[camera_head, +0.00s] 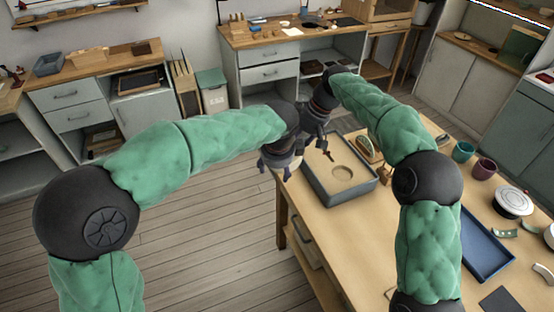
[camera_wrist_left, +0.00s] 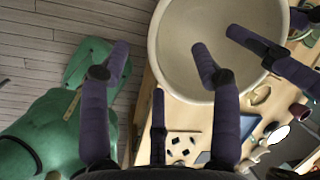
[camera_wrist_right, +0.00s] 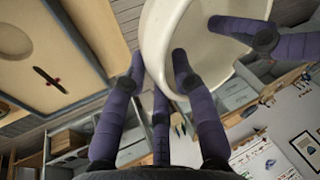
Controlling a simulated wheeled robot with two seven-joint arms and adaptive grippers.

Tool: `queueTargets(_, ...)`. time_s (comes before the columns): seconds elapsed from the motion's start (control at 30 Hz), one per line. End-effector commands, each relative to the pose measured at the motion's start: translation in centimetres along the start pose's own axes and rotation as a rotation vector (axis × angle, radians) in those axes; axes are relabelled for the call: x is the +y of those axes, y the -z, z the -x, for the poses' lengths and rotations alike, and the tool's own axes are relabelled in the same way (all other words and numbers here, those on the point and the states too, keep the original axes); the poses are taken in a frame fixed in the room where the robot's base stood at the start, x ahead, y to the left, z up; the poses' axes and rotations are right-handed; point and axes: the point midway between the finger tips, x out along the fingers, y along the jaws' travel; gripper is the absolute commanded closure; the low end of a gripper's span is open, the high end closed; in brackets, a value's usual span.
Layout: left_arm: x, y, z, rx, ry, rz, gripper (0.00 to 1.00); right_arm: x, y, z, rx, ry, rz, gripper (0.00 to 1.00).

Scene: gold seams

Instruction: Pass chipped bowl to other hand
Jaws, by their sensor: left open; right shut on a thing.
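The chipped bowl is a cream, round bowl (camera_wrist_left: 178,45), held in the air near the table's far left corner. In the head view it is almost fully hidden behind the grippers. It also shows in the right wrist view (camera_wrist_right: 160,28), tilted. My right gripper (camera_wrist_right: 158,62) is shut on its rim, one finger inside and one outside. My left gripper (camera_wrist_left: 160,55) is open at the rim, with one finger over the inside and one beyond the outer wall; I cannot tell whether it touches. A finger of the other gripper shows over the bowl's inside in each wrist view. No chip is visible.
A grey sand tray (camera_head: 345,196) lies just right of the grippers on the wooden table. Beyond it are a teal cup (camera_head: 462,151), a maroon cup (camera_head: 484,168), a white round piece (camera_head: 512,202) and a blue tray (camera_head: 485,243). Open floor is at left.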

Motion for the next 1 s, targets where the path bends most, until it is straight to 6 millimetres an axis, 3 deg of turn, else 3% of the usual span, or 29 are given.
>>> queueTargets(0.47, 0.0, 0.03, -1.12, 0.001, 0.001, -0.001, 0.37, -0.01, 0.04, 0.08, 0.001, 0.0, 0.0, 1.0)
queueTargets(0.67, 0.03, 0.03, -1.11, 0.001, 0.0, -0.001, 0.93, 0.0, 0.04, 0.1, 0.002, -0.001, 0.0, 1.0)
queueTargets(0.7, 0.06, 0.04, -1.13, 0.001, -0.001, -0.001, 0.98, 0.02, 0.05, 0.12, 0.003, -0.001, 0.0, 1.0)
queueTargets(0.77, 0.09, 0.04, -1.15, 0.001, -0.002, -0.001, 0.98, 0.05, 0.07, 0.15, 0.004, -0.003, 0.0, 1.0)
queueTargets(0.8, 0.06, 0.03, -1.09, 0.001, -0.001, -0.001, 0.99, 0.07, 0.08, 0.18, 0.004, -0.003, 0.0, 0.67)
queueTargets(0.87, 0.06, 0.04, -1.11, 0.001, -0.001, -0.001, 1.0, 0.08, 0.08, 0.18, 0.005, -0.004, 0.0, 0.5)
queueTargets(0.9, 0.05, 0.04, -1.11, 0.001, -0.001, -0.001, 1.0, 0.07, 0.07, 0.17, 0.004, -0.003, 0.0, 0.45)
queueTargets(1.0, 0.01, 0.03, -1.07, 0.001, 0.0, 0.0, 1.0, 0.05, 0.05, 0.11, 0.003, -0.002, 0.0, 0.45)
